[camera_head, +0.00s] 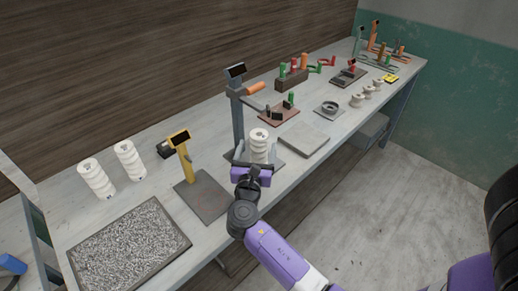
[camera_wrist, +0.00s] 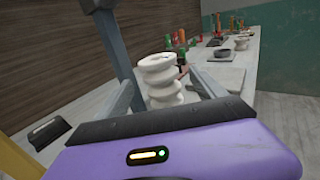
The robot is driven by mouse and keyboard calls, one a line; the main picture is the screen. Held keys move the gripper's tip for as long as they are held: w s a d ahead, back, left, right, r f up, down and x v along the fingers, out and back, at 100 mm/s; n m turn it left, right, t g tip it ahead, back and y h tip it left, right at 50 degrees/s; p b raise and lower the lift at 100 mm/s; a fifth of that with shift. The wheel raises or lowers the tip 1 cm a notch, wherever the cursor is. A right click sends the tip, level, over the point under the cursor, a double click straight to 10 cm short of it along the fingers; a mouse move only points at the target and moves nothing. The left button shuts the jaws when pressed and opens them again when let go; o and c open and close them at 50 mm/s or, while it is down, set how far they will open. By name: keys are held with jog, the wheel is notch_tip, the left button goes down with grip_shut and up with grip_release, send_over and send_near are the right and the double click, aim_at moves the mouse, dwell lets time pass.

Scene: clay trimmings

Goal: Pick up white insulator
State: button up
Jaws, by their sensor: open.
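A white ribbed insulator (camera_head: 259,146) stands upright on the dark base of a grey post stand (camera_head: 238,112) on the workbench. It also shows in the wrist view (camera_wrist: 161,80), between the two grey fingers. My gripper (camera_head: 257,155) is open, with a finger on each side of the insulator. I cannot tell whether either finger touches it. The insulator's lower part is hidden by my gripper. Two more white ribbed insulators stand at the bench's left, one nearer the front (camera_head: 96,179) and one behind it (camera_head: 129,160).
A yellow stand (camera_head: 182,150) on a dark plate and a speckled tray (camera_head: 128,247) are left of my gripper. The grey post is close behind the insulator. A flat grey slab (camera_head: 304,139) lies to the right. Small white spools (camera_head: 357,100) and tool racks stand farther along the bench.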

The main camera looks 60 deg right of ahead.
jog(key=x, duration=0.4)
jog(key=shift+d+f, duration=0.1)
grip_shut()
